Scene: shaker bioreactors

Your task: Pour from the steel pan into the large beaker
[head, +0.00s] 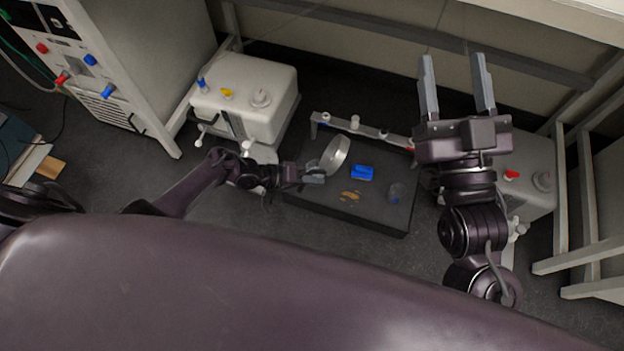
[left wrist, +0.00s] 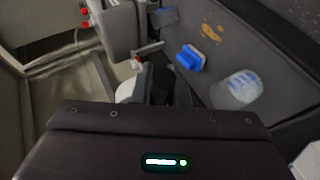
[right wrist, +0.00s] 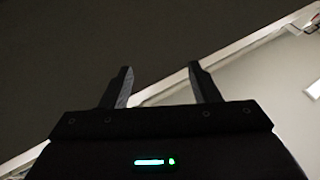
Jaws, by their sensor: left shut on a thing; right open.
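My left gripper (head: 314,172) is shut at the left side of the dark tray, low beside the large beaker. A small light-grey piece at its fingertips looks like the steel pan (head: 316,179), mostly hidden by the fingers; its contents cannot be made out. The large beaker (head: 335,155) is a pale, round vessel just up and right of these fingertips. It shows clear with blue markings in the left wrist view (left wrist: 240,88), right of the dark gripper. My right gripper (head: 455,70) is open and empty, raised well right of the tray; its spread fingers show in the right wrist view (right wrist: 163,85).
The dark tray (head: 310,198) also holds a blue block (head: 362,172), a tan patch (head: 350,196) and a small clear vessel (head: 395,192). A pale rail (head: 340,125) runs along its back. White machines stand at left (head: 245,95) and right (head: 530,160).

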